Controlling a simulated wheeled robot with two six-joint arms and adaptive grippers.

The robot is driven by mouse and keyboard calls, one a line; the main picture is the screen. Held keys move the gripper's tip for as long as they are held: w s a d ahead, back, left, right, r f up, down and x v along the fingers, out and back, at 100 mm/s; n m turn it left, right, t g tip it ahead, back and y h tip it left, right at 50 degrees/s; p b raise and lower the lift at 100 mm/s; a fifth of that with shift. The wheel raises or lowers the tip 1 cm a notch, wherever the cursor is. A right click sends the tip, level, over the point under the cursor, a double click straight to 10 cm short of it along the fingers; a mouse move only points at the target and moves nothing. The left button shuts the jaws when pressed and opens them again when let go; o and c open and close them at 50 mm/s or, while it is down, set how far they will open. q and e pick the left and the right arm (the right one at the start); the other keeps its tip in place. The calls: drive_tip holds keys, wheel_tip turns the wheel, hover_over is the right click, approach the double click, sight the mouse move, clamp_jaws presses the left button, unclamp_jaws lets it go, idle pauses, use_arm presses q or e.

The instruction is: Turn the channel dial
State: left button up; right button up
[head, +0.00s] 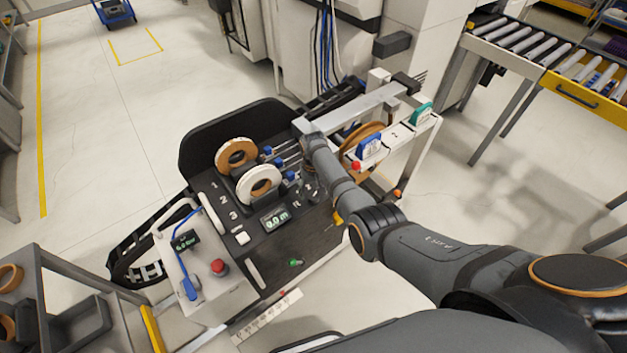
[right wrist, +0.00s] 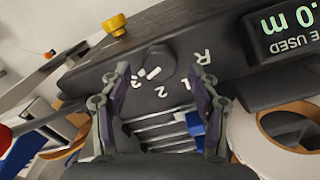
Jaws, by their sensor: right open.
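The channel dial (right wrist: 157,56) is a dark round knob with a white mark, on a black panel in the right wrist view. White labels, including R, 1 and 2, stand around it. My right gripper (right wrist: 162,76) is open, its two dark fingers on either side of the line to the dial, with nothing between them. I cannot tell how far the tips are from the panel. In the head view my right arm comes in from the lower right and reaches over the machine (head: 295,255); its wrist partly covers the dial area. My left gripper is not in view.
A lit display (head: 275,219) sits on the panel beside a brown roll (head: 236,143) and a white roll (head: 249,190). A red button (head: 218,267) is at the left front. A metal frame with a blue tag (head: 369,147) stands close to my right arm. A yellow knob (right wrist: 115,24) is near the panel edge.

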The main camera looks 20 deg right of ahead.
sight(313, 196)
wheel_tip(313, 196, up, 10)
idle(0.6)
